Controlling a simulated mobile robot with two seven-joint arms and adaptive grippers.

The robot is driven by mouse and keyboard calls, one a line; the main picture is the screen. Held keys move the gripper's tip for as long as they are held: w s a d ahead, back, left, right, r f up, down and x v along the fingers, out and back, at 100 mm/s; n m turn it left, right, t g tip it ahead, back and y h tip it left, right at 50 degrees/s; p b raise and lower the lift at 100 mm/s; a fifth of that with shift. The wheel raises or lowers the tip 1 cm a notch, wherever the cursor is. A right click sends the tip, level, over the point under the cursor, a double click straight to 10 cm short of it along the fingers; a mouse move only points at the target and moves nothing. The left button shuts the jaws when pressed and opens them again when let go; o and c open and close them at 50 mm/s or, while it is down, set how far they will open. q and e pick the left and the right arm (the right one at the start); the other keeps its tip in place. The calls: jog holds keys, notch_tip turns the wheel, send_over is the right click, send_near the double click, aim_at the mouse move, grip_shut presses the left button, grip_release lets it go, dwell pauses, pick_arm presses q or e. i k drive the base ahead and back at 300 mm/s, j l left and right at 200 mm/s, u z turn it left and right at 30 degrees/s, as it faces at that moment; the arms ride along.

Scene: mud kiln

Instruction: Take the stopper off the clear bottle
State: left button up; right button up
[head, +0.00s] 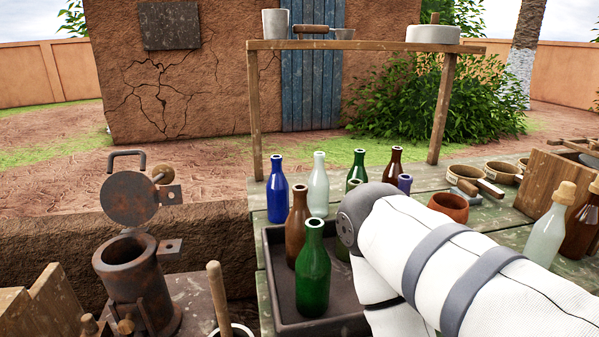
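The clear bottle (546,236) stands upright at the right edge of the head view, on the green table. A light tan stopper (565,191) sits in its neck. The lower part of the bottle is partly hidden by my white right arm, which reaches in from the right and bends down near the tray. Neither of my grippers shows in the view. A second pale, clear-looking bottle (318,187) stands at the back of the table, with an open mouth and no stopper visible.
A brown bottle (581,228) stands beside the clear one, near a wooden crate (548,180). A dark tray (285,300) holds green and brown bottles. Several bottles stand behind it. Bowls (466,174) and a clay pot (449,206) lie beyond my arm. A rusty lidded vessel (130,275) is at left.

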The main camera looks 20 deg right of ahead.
aim_at(545, 237)
jog(key=z, duration=2.3)
jog(key=i+l+u, duration=0.2)
jog(key=l, duration=0.25)
